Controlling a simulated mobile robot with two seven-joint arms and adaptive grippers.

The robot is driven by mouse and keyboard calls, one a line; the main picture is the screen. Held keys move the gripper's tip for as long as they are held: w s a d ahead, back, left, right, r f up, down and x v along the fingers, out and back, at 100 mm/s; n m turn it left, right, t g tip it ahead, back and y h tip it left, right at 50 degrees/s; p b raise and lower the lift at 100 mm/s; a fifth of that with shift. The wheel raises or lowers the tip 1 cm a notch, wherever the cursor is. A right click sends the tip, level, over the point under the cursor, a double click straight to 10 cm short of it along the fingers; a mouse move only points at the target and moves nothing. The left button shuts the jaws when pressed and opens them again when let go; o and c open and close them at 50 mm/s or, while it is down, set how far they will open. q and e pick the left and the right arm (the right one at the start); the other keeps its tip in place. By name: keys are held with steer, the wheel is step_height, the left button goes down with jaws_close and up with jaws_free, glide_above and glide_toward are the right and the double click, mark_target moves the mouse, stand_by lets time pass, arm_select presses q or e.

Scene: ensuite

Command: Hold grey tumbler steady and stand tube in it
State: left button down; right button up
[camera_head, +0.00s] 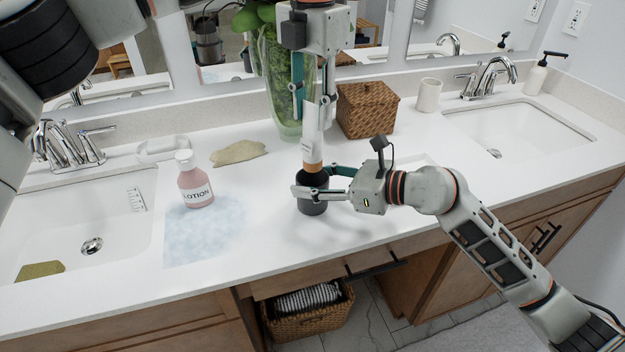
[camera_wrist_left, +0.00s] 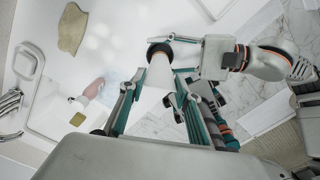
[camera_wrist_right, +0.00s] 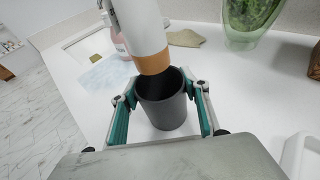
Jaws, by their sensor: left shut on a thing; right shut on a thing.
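The dark grey tumbler (camera_head: 313,207) stands upright on the white counter. My right gripper (camera_head: 308,181) is shut around it from the right, with one finger on each side. In the right wrist view the tumbler (camera_wrist_right: 163,108) sits between the fingers, its mouth open upward. The tube (camera_head: 311,148), white with an orange end pointing down, is held near upright by my left gripper (camera_head: 311,112) from above. The orange end (camera_wrist_right: 152,64) is at the tumbler's mouth, slightly tilted; I cannot tell if it is inside the rim. In the left wrist view the tube (camera_wrist_left: 158,75) partly hides the tumbler.
A pink lotion bottle (camera_head: 194,181) stands left on a wet patch, with a tan cloth (camera_head: 238,153) behind it. A green glass vase (camera_head: 283,100) stands close behind the tube. A wicker box (camera_head: 368,109) and a white cup (camera_head: 428,95) are behind right. Sinks lie on both sides.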

mark_target(313, 128)
arm_select(q)
steer(key=shift+f, duration=2.15)
steer(key=c, duration=1.4)
jaws_free()
step_height(313, 128, up, 12)
steer(key=shift+r, duration=0.1)
arm_select(e)
steer(key=o, duration=1.3)
steer(key=shift+o, duration=0.2)
